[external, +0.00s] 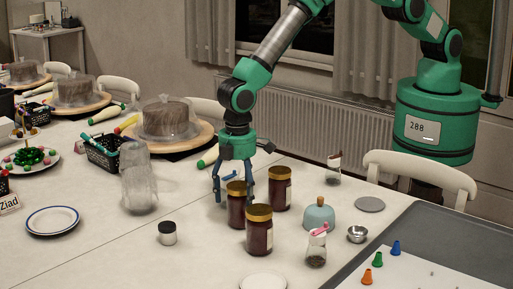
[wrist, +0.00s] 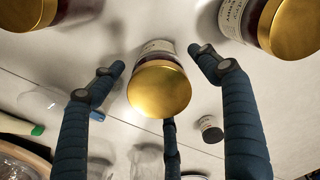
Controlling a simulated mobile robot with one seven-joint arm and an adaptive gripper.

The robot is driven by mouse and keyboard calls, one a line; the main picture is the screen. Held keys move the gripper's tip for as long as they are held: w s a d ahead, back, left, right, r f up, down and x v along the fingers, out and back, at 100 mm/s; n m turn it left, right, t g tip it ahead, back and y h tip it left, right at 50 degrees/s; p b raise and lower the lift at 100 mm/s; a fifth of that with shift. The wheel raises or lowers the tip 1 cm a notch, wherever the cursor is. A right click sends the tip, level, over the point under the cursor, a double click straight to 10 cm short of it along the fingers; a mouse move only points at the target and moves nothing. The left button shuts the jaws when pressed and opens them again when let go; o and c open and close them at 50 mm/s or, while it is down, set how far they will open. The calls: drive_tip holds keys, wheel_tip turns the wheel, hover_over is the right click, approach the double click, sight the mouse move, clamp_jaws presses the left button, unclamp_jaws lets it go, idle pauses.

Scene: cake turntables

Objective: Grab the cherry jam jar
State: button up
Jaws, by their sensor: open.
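Three dark red jam jars with gold lids stand close together on the white table: a left one (external: 237,208), a front one (external: 259,233) and a back right one (external: 280,190). Their labels are too small to read, so I cannot tell which is cherry. My gripper (external: 232,190) points down at the left jar, with its fingers spread. In the wrist view my open gripper (wrist: 158,75) has one jar (wrist: 160,88) between its three blue fingers, with no clear contact. The other two jars show at the upper left (wrist: 27,12) and upper right (wrist: 290,25).
A small black-lidded jar (external: 167,233) and stacked clear glasses (external: 139,178) stand left of the jam jars. A blue dome-shaped thing (external: 319,216), a sprinkle jar (external: 316,248) and a metal bowl (external: 357,234) stand right. Covered cakes (external: 168,119) stand behind.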

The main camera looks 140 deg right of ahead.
sight(239, 208)
drive_tip(key=shift+f, duration=0.15)
drive_tip(key=shift+f, duration=2.45)
drive_tip(key=c, duration=1.9)
drive_tip(key=shift+o, duration=0.2)
drive_tip(key=shift+r, duration=0.2)
drive_tip(key=shift+r, duration=4.9)
